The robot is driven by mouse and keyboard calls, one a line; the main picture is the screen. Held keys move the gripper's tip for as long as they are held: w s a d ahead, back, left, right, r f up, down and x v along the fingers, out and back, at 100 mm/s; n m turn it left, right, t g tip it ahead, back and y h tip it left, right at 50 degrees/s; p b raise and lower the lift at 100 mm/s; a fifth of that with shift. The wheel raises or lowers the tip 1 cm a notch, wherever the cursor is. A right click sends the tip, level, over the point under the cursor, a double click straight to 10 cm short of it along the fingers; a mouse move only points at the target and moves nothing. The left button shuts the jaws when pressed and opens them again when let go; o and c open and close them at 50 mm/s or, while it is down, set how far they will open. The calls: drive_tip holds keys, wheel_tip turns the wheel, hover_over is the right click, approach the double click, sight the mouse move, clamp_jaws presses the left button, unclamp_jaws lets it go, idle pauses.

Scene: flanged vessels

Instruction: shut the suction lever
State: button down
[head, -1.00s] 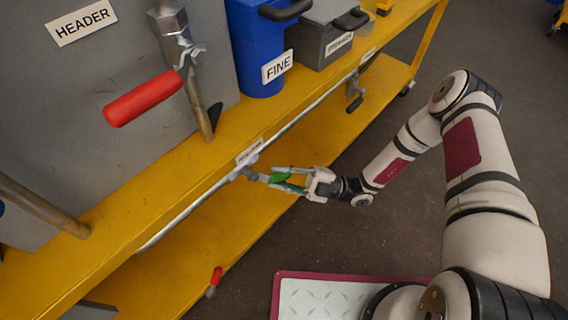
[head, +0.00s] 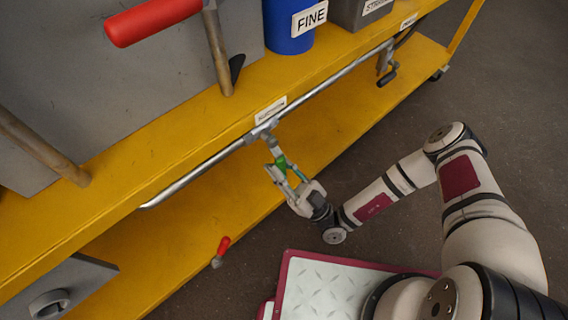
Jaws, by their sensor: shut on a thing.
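The suction lever has a green grip (head: 282,163) and hangs off a valve on the grey pipe (head: 212,162) under the cart's upper shelf. A small label (head: 270,110), which seems to read SUCTION, sits on the shelf edge just above the valve. In the head view the lever points down and to the right, roughly square across the pipe. My gripper (head: 279,169) is shut on the green grip, one finger on each side. The fingers hide part of the grip.
A small red-tipped lever (head: 222,247) is lower left, a black handle (head: 387,76) farther right along the pipe. A big red handle (head: 153,20), a blue FINE container (head: 287,32) and a grey box (head: 358,10) are above. Floor right of the cart is clear.

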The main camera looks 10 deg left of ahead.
drive_tip(key=shift+s+m+t+h, duration=0.1)
drive_tip(key=shift+m+t+h, duration=0.2)
drive_tip(key=shift+m+t, duration=0.6)
drive_tip(key=shift+s+a, duration=0.1)
drive_tip(key=c, duration=1.4)
unclamp_jaws()
drive_tip(key=v, duration=1.2)
